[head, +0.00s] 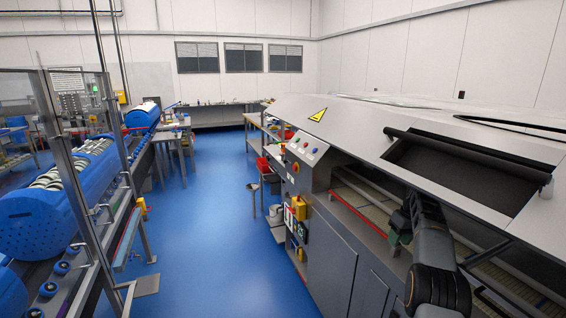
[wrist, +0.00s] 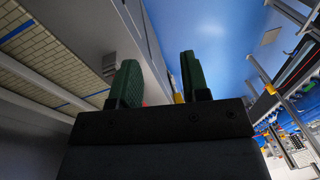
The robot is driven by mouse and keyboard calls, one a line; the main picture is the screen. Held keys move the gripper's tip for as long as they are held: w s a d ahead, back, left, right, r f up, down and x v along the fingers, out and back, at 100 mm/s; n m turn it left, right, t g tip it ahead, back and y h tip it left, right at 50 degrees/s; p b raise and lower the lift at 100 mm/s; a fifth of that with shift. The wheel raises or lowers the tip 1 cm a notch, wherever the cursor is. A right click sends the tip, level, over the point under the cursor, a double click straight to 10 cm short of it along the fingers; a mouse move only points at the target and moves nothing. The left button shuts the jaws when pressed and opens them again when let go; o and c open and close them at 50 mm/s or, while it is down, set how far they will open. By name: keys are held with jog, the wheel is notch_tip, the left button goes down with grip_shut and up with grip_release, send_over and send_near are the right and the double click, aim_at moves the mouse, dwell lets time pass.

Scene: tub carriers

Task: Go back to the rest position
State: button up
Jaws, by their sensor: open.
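My gripper (wrist: 158,80) shows in the wrist view with its two green fingers apart and nothing between them. In the head view my gripper (head: 400,225) is at the right, at the front opening of the large grey machine (head: 350,118), and my dark arm partly hides it. I cannot tell whether it touches the machine. No tub carrier is in the gripper.
The machine's opening holds a beige slatted conveyor (head: 365,187); it also shows in the wrist view (wrist: 50,62). A metal-framed line with blue drums (head: 50,215) stands at the left.

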notch_tip(320, 180, down, 4)
jog(key=m, duration=0.1)
jog(key=s+a+r+t, duration=0.1)
jog(key=s+a+r, duration=0.1)
jog(key=s+a, duration=0.5)
jog(key=s+a+r+m+t+h+b, duration=0.1)
jog(key=s+a, duration=0.6)
jog(key=s, duration=0.8)
jog(key=s+a+r+t+h+b, duration=0.1)
jog(key=s+a+r+t, duration=0.1)
jog(key=s+a+r, duration=0.2)
jog(key=shift+s+a+m, duration=0.4)
jog(key=shift+s+a, duration=1.4)
jog(key=shift+s, duration=1.85)
